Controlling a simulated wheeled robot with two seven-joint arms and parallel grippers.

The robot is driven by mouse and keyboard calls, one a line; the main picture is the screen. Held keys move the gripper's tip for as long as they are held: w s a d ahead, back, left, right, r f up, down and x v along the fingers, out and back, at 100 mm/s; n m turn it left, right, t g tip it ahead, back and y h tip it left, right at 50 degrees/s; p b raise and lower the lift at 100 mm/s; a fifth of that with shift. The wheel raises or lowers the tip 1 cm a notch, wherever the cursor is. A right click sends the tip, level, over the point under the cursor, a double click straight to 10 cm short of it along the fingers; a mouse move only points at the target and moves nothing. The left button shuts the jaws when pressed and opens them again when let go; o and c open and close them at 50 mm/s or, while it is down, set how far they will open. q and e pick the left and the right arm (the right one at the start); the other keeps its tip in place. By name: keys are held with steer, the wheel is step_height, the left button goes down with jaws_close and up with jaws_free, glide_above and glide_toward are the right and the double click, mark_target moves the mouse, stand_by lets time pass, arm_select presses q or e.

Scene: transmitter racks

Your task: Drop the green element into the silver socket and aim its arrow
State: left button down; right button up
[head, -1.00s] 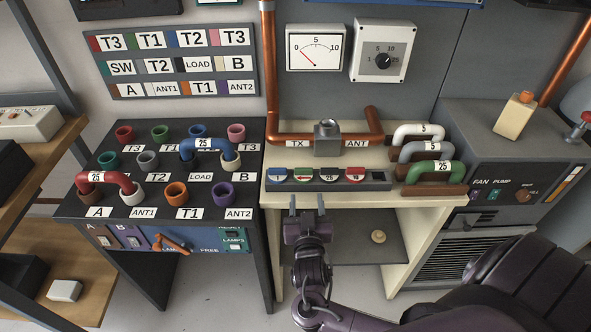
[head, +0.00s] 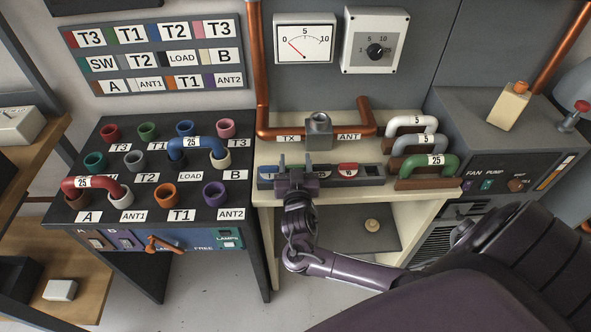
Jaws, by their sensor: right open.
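The silver socket (head: 319,124) is a grey metal block with a round opening on top, set in the copper pipe between the TX and ANT labels. The element rack (head: 371,173) stands in front of it, with blue (head: 267,171), black and red (head: 347,170) elements showing and an empty slot at its right end. The green element is mostly hidden behind my right gripper (head: 297,176), which is open at the rack over its place. I cannot tell whether the fingers touch it. My left gripper is out of view.
White, grey and green handled links (head: 430,162) stand right of the rack. A dark panel (head: 146,192) with coloured cups and red and blue links is on the left. A dial meter (head: 304,43) and a knob box (head: 375,42) hang above the socket.

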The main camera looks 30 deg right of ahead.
steer(key=shift+c, duration=0.4)
steer(key=c, duration=0.6)
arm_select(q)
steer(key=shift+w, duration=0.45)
arm_select(e)
steer(key=shift+r, duration=0.1)
